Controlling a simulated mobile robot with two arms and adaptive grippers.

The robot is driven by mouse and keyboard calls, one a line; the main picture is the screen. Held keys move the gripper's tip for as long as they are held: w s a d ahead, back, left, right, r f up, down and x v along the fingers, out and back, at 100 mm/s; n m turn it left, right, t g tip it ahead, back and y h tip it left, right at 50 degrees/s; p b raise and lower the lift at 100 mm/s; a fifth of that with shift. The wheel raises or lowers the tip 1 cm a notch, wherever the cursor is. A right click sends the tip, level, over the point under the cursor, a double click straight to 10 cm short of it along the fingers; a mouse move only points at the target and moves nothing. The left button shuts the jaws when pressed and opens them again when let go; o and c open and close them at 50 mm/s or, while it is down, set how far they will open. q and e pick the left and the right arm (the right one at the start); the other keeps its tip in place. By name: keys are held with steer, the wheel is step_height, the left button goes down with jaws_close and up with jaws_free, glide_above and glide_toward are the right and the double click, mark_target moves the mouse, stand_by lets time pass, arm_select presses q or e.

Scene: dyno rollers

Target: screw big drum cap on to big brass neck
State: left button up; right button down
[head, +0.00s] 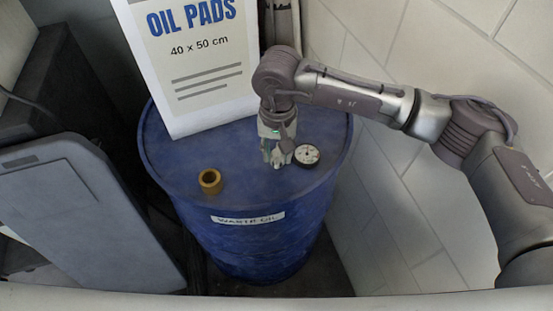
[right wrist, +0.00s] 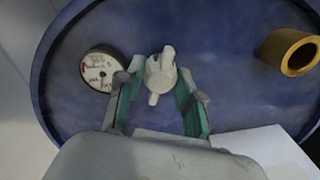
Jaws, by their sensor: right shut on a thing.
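The big brass neck (head: 210,181) stands upright on the front left of the blue drum's lid, with its open hole facing up. It also shows at the right edge of the right wrist view (right wrist: 291,51). The pale winged piece between my right fingers, which I take for the big drum cap (right wrist: 160,76), is partly hidden by the gripper in the head view. My right gripper (head: 277,154) is shut on it, low over the lid, to the right of the neck and apart from it. I cannot tell whether the cap touches the lid. My left gripper is not in view.
A round dial gauge (head: 307,155) lies on the drum (head: 255,247) close beside my right gripper. An oil pads box (head: 205,100) stands at the back left of the lid. A tiled wall (head: 440,235) is at the right. The lid between gripper and neck is clear.

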mark_target(278, 152)
steer(key=shift+r+p, duration=0.4)
steer(key=shift+r, duration=2.05)
